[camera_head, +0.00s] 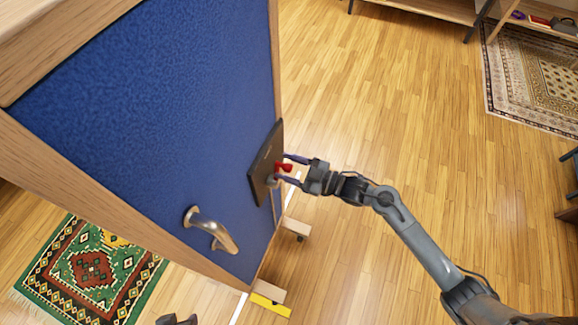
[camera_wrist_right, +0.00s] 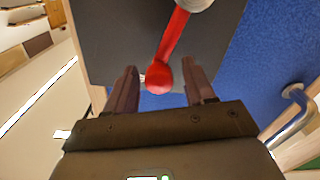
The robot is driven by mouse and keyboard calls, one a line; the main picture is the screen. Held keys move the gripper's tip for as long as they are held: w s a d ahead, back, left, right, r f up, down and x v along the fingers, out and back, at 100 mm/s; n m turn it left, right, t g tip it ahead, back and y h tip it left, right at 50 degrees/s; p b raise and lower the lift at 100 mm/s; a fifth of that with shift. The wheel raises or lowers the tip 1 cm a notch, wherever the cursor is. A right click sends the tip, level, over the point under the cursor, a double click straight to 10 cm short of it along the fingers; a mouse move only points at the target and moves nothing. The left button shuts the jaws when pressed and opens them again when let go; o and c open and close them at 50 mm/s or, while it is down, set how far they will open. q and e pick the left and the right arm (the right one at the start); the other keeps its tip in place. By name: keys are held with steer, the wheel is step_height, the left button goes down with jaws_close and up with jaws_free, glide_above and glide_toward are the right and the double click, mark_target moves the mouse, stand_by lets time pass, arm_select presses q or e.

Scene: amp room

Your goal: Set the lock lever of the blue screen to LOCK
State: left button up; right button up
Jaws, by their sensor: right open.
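The blue screen (camera_head: 190,110) stands upright in a wooden frame at the left of the head view. A dark plate (camera_head: 262,165) sits near its right edge. The red lock lever (camera_head: 285,168) is on this plate. In the right wrist view the red lever (camera_wrist_right: 172,38) runs from a silver pivot (camera_wrist_right: 196,3) to a round red knob (camera_wrist_right: 158,78). My right gripper (camera_head: 284,168) is open, with its fingers on either side of the knob and a gap visible on each side. No LOCK marking is readable. A small dark part at the head view's bottom edge may be my left gripper.
A curved metal handle (camera_head: 211,229) sticks out of the screen below and left of the plate. The screen stands on feet, one with a yellow strip (camera_head: 270,306). A green patterned rug (camera_head: 88,268) lies at lower left. The wooden floor to the right is mostly clear.

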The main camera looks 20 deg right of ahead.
jaws_close()
